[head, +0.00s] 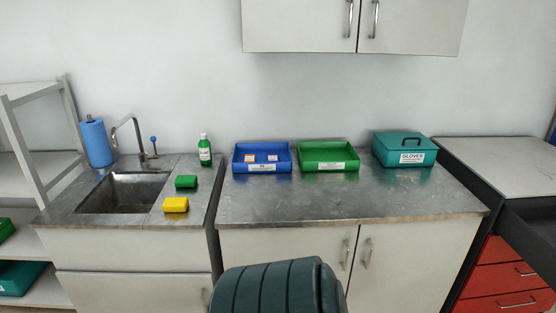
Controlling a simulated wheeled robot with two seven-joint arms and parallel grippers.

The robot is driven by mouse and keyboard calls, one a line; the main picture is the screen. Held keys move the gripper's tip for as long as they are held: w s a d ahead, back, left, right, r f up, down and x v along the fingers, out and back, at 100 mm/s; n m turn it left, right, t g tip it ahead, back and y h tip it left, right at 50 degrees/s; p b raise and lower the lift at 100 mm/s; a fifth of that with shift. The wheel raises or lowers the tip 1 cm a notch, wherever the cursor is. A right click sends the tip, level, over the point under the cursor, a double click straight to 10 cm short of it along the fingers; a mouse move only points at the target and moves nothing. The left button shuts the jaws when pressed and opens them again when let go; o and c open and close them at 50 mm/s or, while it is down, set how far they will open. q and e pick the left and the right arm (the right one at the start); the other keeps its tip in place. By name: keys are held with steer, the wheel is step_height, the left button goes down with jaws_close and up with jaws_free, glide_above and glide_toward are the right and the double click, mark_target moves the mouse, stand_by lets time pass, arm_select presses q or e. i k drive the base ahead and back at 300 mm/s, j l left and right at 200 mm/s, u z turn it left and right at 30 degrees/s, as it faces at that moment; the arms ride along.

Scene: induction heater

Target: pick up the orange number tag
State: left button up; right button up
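Two small pale tags lie in the blue tray (263,168) on the counter. The left one, a tag with an orange-red edge (250,158), looks like the orange number tag. The other tag (272,158) lies to its right and looks mostly white. Both are too small for me to read any number. Neither of my grippers is in view.
A green tray (329,166) and a teal gloves box (405,150) stand right of the blue tray. The counter (340,205) in front is clear. Left are a sink (125,192), a green bottle (204,151), a green block (186,182) and a yellow block (176,205).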

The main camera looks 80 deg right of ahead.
mark_target(251, 158)
steer(key=z, duration=3.3)
